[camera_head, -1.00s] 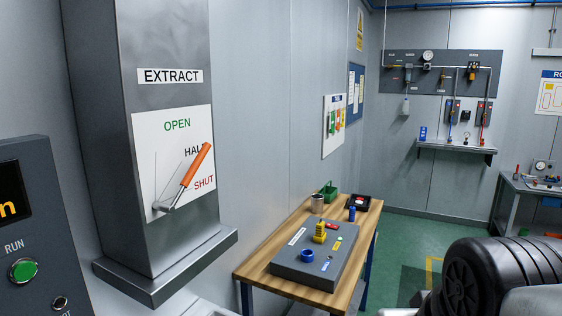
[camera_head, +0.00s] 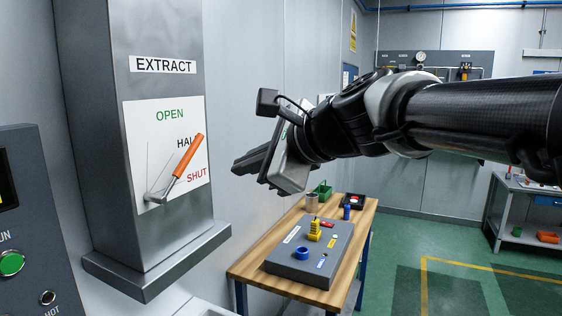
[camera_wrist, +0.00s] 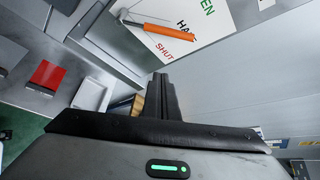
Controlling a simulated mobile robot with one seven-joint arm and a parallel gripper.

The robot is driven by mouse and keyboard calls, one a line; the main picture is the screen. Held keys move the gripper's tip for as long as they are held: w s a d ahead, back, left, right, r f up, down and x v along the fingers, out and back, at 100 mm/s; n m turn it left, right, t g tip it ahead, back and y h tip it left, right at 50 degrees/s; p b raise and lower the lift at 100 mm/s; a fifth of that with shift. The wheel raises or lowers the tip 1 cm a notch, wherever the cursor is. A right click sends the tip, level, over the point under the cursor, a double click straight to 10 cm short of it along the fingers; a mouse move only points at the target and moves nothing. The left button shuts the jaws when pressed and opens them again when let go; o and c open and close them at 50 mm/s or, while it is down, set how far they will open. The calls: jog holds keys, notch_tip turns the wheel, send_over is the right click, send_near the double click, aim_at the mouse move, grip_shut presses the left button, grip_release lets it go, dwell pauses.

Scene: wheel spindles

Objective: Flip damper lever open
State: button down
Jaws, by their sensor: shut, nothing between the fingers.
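The damper lever (camera_head: 187,159) has an orange grip on a metal rod, pivoted at the lower left of a white plate (camera_head: 136,118) marked OPEN, HALF and SHUT. It slants up to the right, its grip between the HALF and SHUT labels. The plate is on a grey duct headed EXTRACT. My gripper (camera_head: 240,168) is shut and empty, to the right of the lever and apart from it, its fingers pointing left toward the duct. In the wrist view the lever (camera_wrist: 165,30) lies beyond my fingertips (camera_wrist: 160,76), near the top.
A ledge (camera_head: 160,262) juts out at the duct's base. A control panel with a green button (camera_head: 12,263) stands at the left. A wooden table (camera_head: 247,268) bears a grey block (camera_head: 310,255) with coloured parts, below my arm. Green floor lies open at the right.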

jog(key=shift+w+a+r+m, duration=0.2)
jog(key=shift+a+r+m, duration=0.1)
jog(key=shift+r+m, duration=0.15)
jog(key=shift+f, duration=0.1)
jog(key=w+a+p, duration=0.2)
jog(key=w+a, duration=0.2)
jog(key=a, duration=0.4)
jog(key=shift+w+a+f, duration=0.15)
jog(key=shift+a+f, duration=0.1)
jog(key=shift+f, duration=0.15)
jog(key=shift+d+b, duration=0.15)
jog(key=shift+b, duration=0.25)
